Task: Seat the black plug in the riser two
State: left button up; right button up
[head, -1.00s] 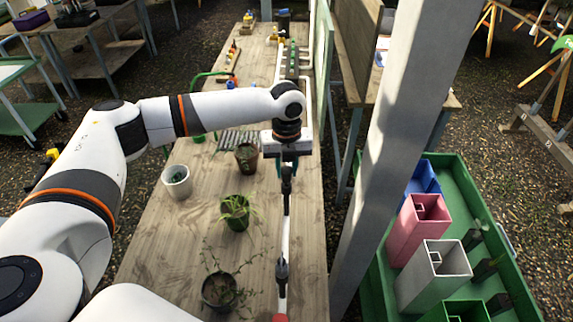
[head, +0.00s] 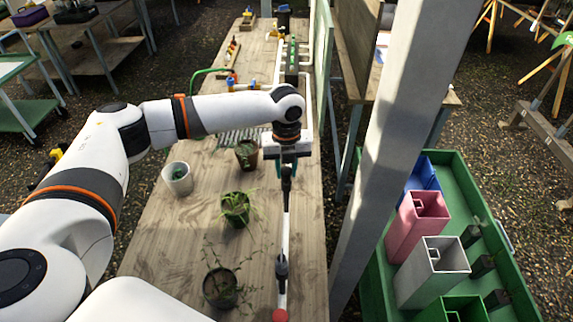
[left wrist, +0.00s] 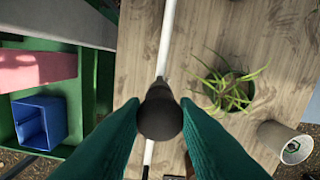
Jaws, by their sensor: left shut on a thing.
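My left gripper (head: 288,163) is over the right side of the wooden bench, above the white pipe (head: 285,235). In the left wrist view its green fingers are shut on the black plug (left wrist: 160,117), a dark rounded piece seen end-on. In the head view a black piece (head: 287,185) shows just below the gripper, in line with the pipe. I cannot tell plug from riser there, nor whether they touch. Another black fitting (head: 281,268) stands on the pipe nearer to me, with a red end (head: 280,315) beyond it. My right gripper is out of view.
Potted plants (head: 236,209) and a white pot (head: 178,178) stand left of the pipe. A grey post (head: 390,150) rises close on the right. A green tray (head: 372,270) with pink, blue and white square tubes lies beyond it. Bare bench shows at the front left.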

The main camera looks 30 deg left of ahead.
pick_arm(q)
jog(key=shift+f, duration=0.5)
dwell(0.8)
jog(key=o, duration=1)
jog(key=shift+r, duration=0.1)
notch_tip(320, 180, up, 12)
jog(key=b, duration=0.3)
jog(key=shift+d, duration=0.1)
